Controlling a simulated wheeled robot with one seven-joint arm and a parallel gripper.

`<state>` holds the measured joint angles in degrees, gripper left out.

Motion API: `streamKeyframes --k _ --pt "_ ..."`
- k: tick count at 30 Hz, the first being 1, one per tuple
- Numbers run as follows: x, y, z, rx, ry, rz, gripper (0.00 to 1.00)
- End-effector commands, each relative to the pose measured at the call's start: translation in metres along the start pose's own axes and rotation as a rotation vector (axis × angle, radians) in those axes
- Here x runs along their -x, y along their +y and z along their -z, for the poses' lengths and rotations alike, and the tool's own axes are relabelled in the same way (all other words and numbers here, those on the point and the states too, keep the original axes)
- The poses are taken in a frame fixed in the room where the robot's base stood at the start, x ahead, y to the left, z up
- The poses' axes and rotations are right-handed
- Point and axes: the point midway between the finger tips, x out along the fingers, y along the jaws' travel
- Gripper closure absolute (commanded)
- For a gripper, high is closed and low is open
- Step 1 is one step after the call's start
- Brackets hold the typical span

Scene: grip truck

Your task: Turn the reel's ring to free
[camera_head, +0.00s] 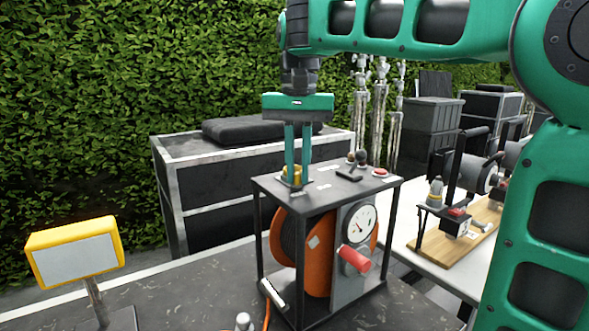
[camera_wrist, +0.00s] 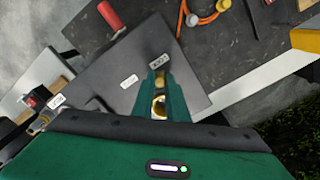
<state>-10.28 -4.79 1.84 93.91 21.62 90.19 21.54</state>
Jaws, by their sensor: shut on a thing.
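The cable reel (camera_head: 305,240) has an orange drum inside a black frame with a flat dark top. A small yellow ring (camera_head: 291,173) sits on the top near its left corner. My gripper (camera_head: 295,180) points straight down, its two green fingers closed on the ring. In the wrist view the yellow ring (camera_wrist: 159,106) shows between the fingertips (camera_wrist: 158,92). Small white labels (camera_wrist: 158,60) lie on the top beside it, too small to read. The fingers hide part of the ring, and which setting it points to cannot be told.
A round gauge (camera_head: 361,223) and a red handle (camera_head: 355,260) are on the reel's front. Small levers and a red button (camera_head: 380,172) stand on its top at right. A yellow-framed sign (camera_head: 75,255) stands at left. Black cases (camera_head: 240,165) are behind.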

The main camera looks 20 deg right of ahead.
Motion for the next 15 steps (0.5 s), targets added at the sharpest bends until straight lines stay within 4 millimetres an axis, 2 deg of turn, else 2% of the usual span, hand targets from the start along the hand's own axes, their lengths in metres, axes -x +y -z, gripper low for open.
streamKeyframes --k 8,15 --pt "0.001 0.004 0.002 0.087 0.002 0.001 1.0" --pt "0.001 0.013 0.007 0.274 0.002 0.0 1.0"
